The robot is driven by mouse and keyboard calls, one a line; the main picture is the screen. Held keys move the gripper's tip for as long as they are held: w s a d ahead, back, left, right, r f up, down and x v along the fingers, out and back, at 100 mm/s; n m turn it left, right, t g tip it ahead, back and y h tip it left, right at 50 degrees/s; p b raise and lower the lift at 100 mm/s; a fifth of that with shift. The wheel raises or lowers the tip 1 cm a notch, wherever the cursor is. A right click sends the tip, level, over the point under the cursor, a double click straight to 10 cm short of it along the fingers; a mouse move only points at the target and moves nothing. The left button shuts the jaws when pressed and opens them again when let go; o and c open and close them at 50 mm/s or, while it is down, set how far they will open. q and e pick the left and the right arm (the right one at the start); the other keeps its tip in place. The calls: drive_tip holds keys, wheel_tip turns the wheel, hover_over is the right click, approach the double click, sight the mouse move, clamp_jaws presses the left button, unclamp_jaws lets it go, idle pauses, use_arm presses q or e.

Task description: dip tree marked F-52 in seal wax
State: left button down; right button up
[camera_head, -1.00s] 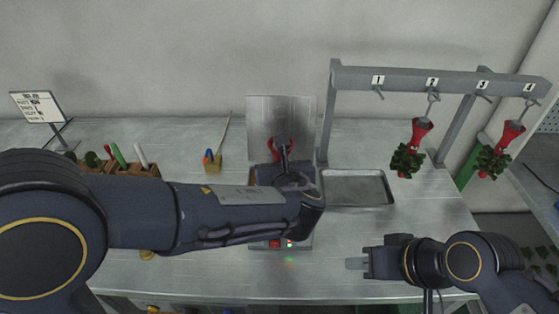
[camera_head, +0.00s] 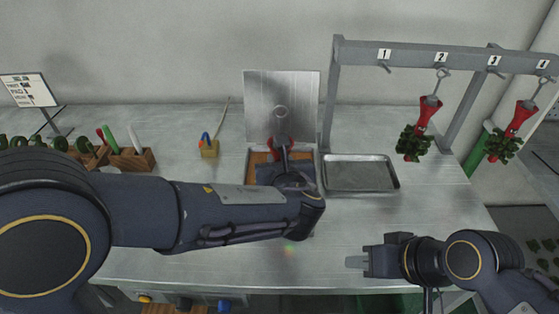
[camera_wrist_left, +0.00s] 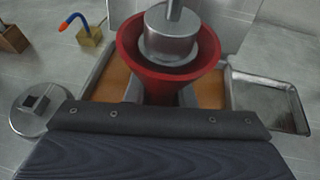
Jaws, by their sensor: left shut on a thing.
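My left gripper (camera_head: 290,180) is shut on a wax tree with a red cup (camera_head: 275,147), whose metal hook stands up above it. In the left wrist view the red cup (camera_wrist_left: 168,70) is upright around a metal plug with a rod. The tree hangs at the wax tank (camera_head: 258,160), which holds orange-brown wax; the tank also shows in the left wrist view (camera_wrist_left: 113,82). The tree's lower part is hidden, so I cannot tell how deep it is. No F-52 mark is readable. My right gripper (camera_head: 358,262) is empty over the front right of the table.
A metal tray (camera_head: 360,174) lies right of the tank. A numbered rack (camera_head: 450,57) holds two red-cupped trees (camera_head: 427,115) (camera_head: 514,120) at 2 and 4. A sign (camera_head: 28,90), a tool box (camera_head: 132,158) and a small yellow block (camera_head: 209,149) stand left. A round metal lid (camera_wrist_left: 38,108) lies beside the tank.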

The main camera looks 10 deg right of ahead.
use_arm(q)
drive_tip(key=shift+s+f, duration=0.15)
drive_tip(key=shift+f, duration=0.45)
idle(2.5)
drive_tip(key=shift+r, duration=0.1)
idle(1.3)
drive_tip(key=shift+r+p, duration=0.3)
drive_tip(key=shift+r, duration=0.2)
wheel_tip(320, 180, up, 3)
drive_tip(key=shift+f+p, duration=0.2)
drive_tip(key=shift+p, duration=0.65)
wheel_tip(320, 180, up, 10)
drive_tip(key=p, duration=0.8)
drive_tip(key=shift+r, duration=0.15)
idle(0.6)
